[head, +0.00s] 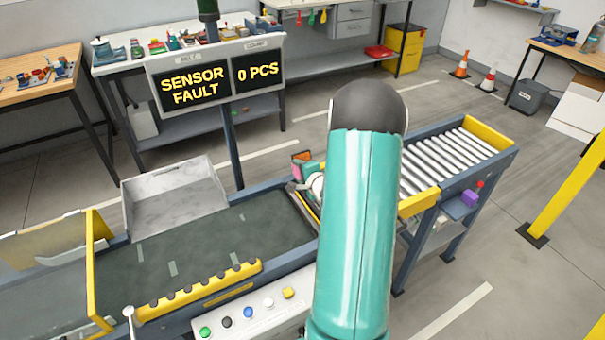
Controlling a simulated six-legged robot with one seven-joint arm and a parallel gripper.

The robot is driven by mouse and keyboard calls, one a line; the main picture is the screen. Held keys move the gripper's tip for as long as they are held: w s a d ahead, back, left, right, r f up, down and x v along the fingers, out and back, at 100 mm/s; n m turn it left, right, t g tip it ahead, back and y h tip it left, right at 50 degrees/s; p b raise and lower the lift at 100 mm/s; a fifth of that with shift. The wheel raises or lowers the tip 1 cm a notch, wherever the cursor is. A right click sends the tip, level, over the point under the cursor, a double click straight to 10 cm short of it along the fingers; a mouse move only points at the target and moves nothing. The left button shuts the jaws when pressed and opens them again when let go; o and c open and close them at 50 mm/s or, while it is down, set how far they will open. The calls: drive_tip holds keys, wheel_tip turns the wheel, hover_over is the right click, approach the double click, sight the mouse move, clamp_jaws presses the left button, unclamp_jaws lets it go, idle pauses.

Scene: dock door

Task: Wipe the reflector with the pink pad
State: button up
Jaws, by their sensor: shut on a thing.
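My teal arm with its dark elbow covers the middle of the head view and hides most of what lies behind it. Just left of it, at the belt's far right corner, a small part of my gripper (309,176) shows, shut. A sliver of pink at its left side looks like the pink pad (297,172), held in the jaws. A small orange-faced piece (302,156) stands right behind it and may be the reflector. I cannot tell whether pad and piece touch.
The dark conveyor belt (205,250) runs to the left, with a grey tray (175,198) at its far side. A roller section (455,160) lies to the right. A display post (232,150) reads "SENSOR FAULT" and "0 PCS". A button panel (250,312) is in front.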

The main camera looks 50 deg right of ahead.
drive_tip(key=shift+x, duration=1.05)
idle(0.6)
drive_tip(key=shift+s+d, duration=0.3)
drive_tip(key=shift+d, duration=0.5)
drive_tip(key=shift+s+d, duration=0.35)
drive_tip(key=shift+d, duration=0.45)
drive_tip(key=shift+s+d, duration=0.2)
drive_tip(key=shift+d, duration=0.6)
drive_tip(key=shift+s+d, duration=0.2)
drive_tip(key=shift+d, duration=0.65)
drive_tip(key=shift+a, duration=0.1)
